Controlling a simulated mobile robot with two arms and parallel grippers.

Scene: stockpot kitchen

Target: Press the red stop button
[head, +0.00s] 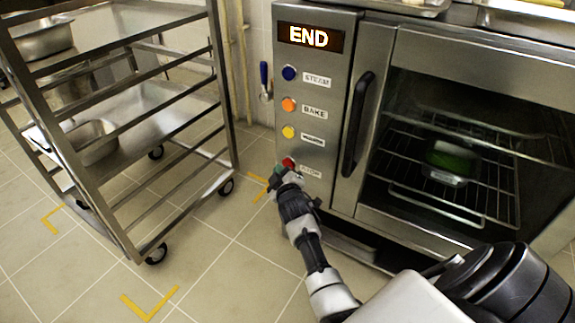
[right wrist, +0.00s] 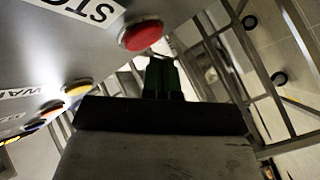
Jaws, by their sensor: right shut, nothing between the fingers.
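The red stop button (head: 289,163) is the lowest in a column on the oven's control panel, beside a STOP label. It shows large in the right wrist view (right wrist: 141,35). My right gripper (head: 277,174) is shut and empty, with its green fingertips just below and left of the button in the head view. In the right wrist view the fingers (right wrist: 161,76) are close to the button; I cannot tell whether they touch it. The display (head: 309,37) reads END. My left gripper is not in view.
Blue (head: 289,73), orange (head: 289,104) and yellow (head: 288,132) buttons sit above the red one. The oven door (head: 480,130) is shut, with a pan (head: 450,162) on a rack inside. A wheeled steel rack (head: 225,100) stands at left.

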